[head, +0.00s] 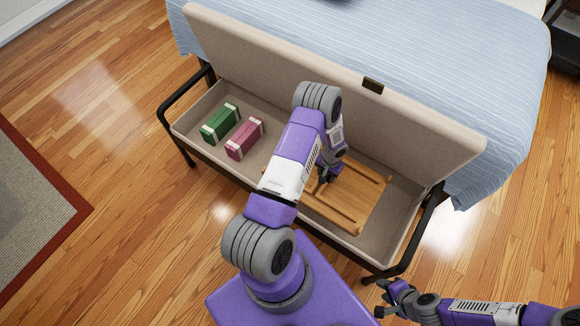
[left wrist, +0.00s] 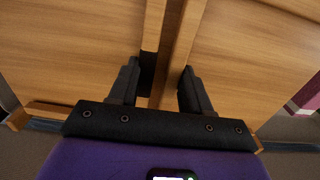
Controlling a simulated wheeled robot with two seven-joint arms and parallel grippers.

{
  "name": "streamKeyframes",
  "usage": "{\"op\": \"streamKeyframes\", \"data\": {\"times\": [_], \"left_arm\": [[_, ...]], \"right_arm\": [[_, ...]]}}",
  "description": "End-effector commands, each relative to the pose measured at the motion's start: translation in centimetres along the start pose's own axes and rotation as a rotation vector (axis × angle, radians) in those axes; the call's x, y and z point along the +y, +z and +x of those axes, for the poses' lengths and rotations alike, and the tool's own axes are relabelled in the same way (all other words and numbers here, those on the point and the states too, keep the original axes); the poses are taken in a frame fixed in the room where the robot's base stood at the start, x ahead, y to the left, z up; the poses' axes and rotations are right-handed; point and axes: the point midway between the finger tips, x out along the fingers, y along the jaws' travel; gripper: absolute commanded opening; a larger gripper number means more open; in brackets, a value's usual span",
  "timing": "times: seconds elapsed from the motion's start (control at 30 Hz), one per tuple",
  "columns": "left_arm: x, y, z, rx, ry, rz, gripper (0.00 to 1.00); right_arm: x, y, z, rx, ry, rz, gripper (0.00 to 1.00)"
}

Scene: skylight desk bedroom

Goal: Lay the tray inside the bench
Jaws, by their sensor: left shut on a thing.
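The wooden tray (head: 368,200) is inside the right part of the open bench (head: 186,126), low between its walls. I cannot tell whether it rests flat on the bench floor. My left gripper (head: 327,174) reaches down into the bench and is shut on a wooden bar of the tray. In the left wrist view the fingers (left wrist: 161,88) stand on both sides of that bar, with the tray's board (left wrist: 75,50) around it. My left arm hides part of the tray in the head view. My right gripper (head: 382,298) is open and empty outside the bench, at the lower right.
A green box (head: 219,124) and a pink box (head: 244,139), each with pale bands, lie in the bench's left part. The padded lid (head: 420,125) is raised against the bed (head: 440,50). A rug (head: 30,200) lies on the wooden floor at left.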

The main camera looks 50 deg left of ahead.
Motion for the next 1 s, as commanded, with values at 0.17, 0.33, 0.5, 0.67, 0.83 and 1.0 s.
{"op": "streamKeyframes", "data": {"times": [0.17, 0.33, 0.5, 0.67, 0.83, 1.0], "left_arm": [[-0.5, 0.2, 3.0, 0.001, -0.001, -0.006, 0.0], [-0.5, 0.2, 6.0, 0.001, 0.0, -0.006, 0.0], [-0.5, 0.1, 7.5, 0.002, 0.0, -0.005, 0.0], [-0.5, 0.0, 8.6, 0.003, -0.001, -0.007, 0.0], [-0.5, 0.1, 11.0, 0.002, -0.001, -0.006, 0.0], [-0.5, 0.0, 11.3, 0.003, 0.0, -0.006, 0.0]], "right_arm": [[0.4, -0.1, 1.1, 0.0, 0.0, 0.0, 0.37], [0.8, -0.1, 2.2, 0.0, 0.0, 0.0, 0.37], [1.0, -0.1, 2.7, 0.0, 0.0, 0.0, 0.37], [1.1, -0.1, 3.1, 0.0, 0.0, 0.0, 0.37], [1.5, -0.2, 4.1, 0.0, 0.0, 0.0, 0.37], [1.5, -0.2, 4.1, 0.0, 0.0, 0.0, 0.37]]}}
